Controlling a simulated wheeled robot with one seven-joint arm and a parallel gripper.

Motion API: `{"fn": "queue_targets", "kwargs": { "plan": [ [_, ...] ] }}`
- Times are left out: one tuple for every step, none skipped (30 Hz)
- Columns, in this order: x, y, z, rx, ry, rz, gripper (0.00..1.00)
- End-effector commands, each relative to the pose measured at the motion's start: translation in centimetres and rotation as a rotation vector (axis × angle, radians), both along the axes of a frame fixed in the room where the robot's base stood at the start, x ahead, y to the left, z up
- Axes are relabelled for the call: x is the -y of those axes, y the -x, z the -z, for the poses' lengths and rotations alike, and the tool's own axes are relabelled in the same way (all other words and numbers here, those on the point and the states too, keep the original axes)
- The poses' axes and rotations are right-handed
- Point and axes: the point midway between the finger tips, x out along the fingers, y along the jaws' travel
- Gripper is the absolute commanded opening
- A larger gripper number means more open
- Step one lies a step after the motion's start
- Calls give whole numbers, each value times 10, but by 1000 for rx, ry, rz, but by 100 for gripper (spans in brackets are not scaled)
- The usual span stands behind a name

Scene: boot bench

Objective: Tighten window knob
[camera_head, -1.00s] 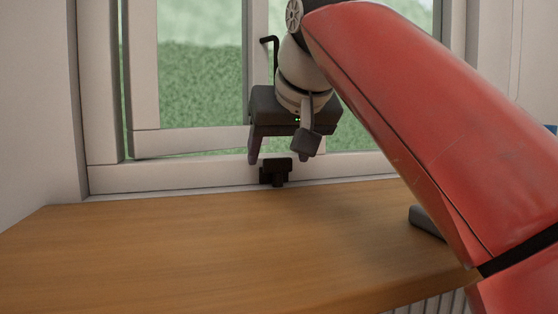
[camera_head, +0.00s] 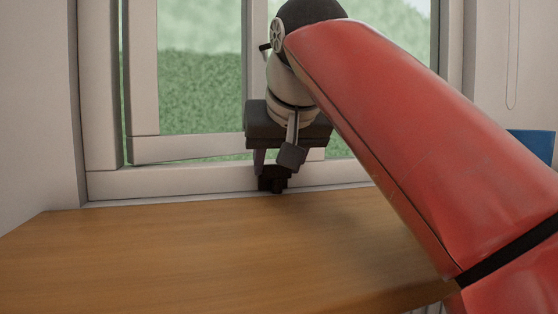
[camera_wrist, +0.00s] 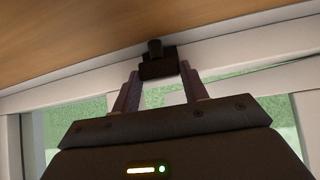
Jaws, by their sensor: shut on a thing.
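The window knob (camera_head: 273,184) is a small black piece low on the white window frame, just above the wooden sill. In the wrist view the knob (camera_wrist: 157,62) sits between the tips of my two fingers. My gripper (camera_head: 272,171) points down at it from above and is shut on it. The wrist view shows my gripper (camera_wrist: 160,70) with one finger on each side of the knob. In the head view my gripper and wrist hide the knob's upper part.
The wooden sill (camera_head: 150,255) is clear on the left and in front. The window sash (camera_head: 190,148) stands behind my gripper. A dark window handle (camera_head: 265,47) is partly hidden by my wrist. A blue object (camera_head: 535,144) is at the far right.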

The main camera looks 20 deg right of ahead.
Motion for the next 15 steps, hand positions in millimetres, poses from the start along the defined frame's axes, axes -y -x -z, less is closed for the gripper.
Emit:
{"fn": "queue_targets", "kwargs": {
  "plan": [
    [0,0,0,0,1,24,21],
    [0,0,0,0,1,35,21],
    [0,0,0,0,0,47,21],
    [0,0,0,1,-1,52,21],
    [0,0,0,1,-1,55,21],
    [0,0,0,1,-1,56,21],
    [-1,0,0,1,-1,56,21],
    [-1,0,0,1,-1,55,21],
    [-1,0,0,2,-1,55,21],
    [-1,0,0,2,-1,55,21],
    [-1,0,0,2,-1,55,21],
    [-1,0,0,2,-1,55,21],
    [-1,0,0,2,-2,54,48],
    [-1,0,0,2,-2,54,51],
    [-1,0,0,2,-1,54,57]
  ]
}}
